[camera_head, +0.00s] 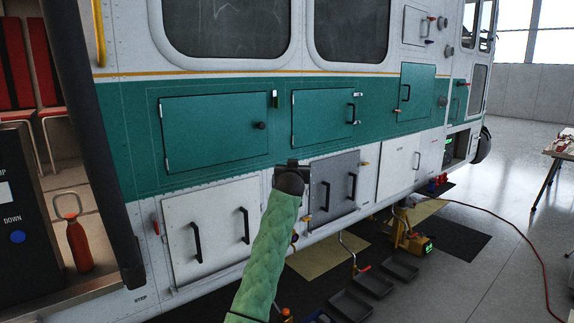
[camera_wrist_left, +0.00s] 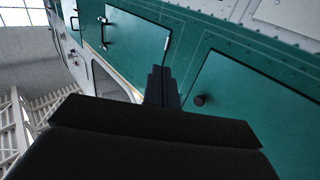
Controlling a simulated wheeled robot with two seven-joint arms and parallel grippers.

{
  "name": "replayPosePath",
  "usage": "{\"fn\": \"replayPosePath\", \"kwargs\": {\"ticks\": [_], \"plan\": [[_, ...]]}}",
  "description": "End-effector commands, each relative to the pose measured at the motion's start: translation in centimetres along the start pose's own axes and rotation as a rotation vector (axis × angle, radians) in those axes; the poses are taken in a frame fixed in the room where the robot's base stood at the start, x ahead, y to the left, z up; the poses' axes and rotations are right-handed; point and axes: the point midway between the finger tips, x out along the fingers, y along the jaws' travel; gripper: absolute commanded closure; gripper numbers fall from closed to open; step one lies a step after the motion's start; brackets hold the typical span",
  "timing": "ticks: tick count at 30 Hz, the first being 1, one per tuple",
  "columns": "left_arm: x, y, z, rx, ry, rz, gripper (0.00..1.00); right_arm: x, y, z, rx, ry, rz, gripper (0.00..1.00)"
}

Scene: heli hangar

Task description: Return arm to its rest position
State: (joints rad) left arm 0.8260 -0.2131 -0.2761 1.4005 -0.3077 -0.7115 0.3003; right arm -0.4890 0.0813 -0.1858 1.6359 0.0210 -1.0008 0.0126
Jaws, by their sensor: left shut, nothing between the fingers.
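My left arm in its green padded sleeve rises from the bottom middle of the head view. Its dark left gripper (camera_head: 292,164) is in front of the helicopter's side, between the green and white panels. In the left wrist view the two black fingers (camera_wrist_left: 162,88) are together with nothing between them. Beyond them are a green door with a round black knob (camera_wrist_left: 201,100) and another green door with a handle (camera_wrist_left: 140,45). I cannot tell whether the gripper touches the side. My right gripper is in neither view.
A grey hatch (camera_head: 335,180) and a white double-handled hatch (camera_head: 208,230) are beside the arm. Black trays (camera_head: 350,304) and a red hose (camera_head: 530,245) lie on the floor. Open floor is at right.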

Motion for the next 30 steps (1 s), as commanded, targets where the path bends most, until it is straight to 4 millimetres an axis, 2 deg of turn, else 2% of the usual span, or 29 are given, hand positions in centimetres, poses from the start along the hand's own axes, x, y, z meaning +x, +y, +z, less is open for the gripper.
{"fn": "replayPosePath", "kwargs": {"ticks": [4,11,13,14,15,20,23,26,30], "plan": [[-0.6,0.5,0.1,0.005,-0.001,-0.001,1.00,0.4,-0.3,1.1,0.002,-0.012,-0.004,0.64],[-1.3,0.8,0.8,0.082,-0.077,0.020,1.00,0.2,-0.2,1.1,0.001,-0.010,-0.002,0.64],[-2.1,0.0,0.3,0.091,-0.109,0.041,1.00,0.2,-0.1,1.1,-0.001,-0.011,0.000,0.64],[-2.4,-1.0,0.8,0.094,-0.127,0.046,1.00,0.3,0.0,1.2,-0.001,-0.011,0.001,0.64],[-2.6,-1.4,2.6,0.094,-0.152,0.051,1.00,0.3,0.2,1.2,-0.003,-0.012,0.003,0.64],[-3.7,-3.1,7.9,0.090,-0.224,0.058,1.00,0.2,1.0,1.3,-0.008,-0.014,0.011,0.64],[-4.5,-4.1,11.8,0.085,-0.272,0.062,1.00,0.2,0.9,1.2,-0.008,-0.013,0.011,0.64],[-5.8,-5.3,16.6,0.080,-0.330,0.064,1.00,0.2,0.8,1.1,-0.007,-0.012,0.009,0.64],[-8.4,-7.0,24.5,0.069,-0.423,0.066,1.00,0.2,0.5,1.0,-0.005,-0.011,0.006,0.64]]}}
